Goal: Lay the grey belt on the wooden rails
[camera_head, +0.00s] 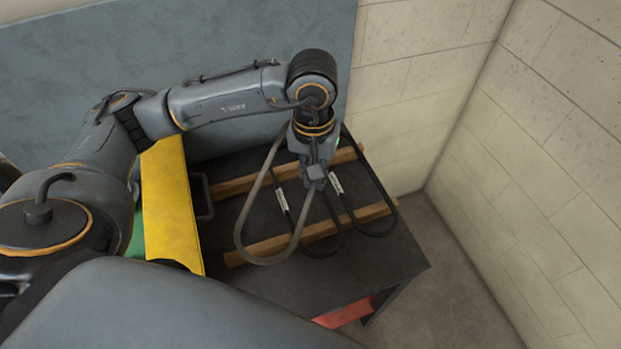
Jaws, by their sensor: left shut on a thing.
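The grey belt (241,222) is a long loop. My left gripper (317,182) is shut on it near its upper part and points down over the dark table. The belt's lower end lies over or on the near wooden rail (318,229); I cannot tell whether it touches. The far wooden rail (239,184) runs parallel behind it, partly hidden by my gripper. My right gripper is not in view.
Two black belts with white tags lie across the rails, one on the right (388,212) and one in the middle (318,255), partly hidden. A yellow panel (171,210) stands left of the dark table (370,266). Walls close off the back and right.

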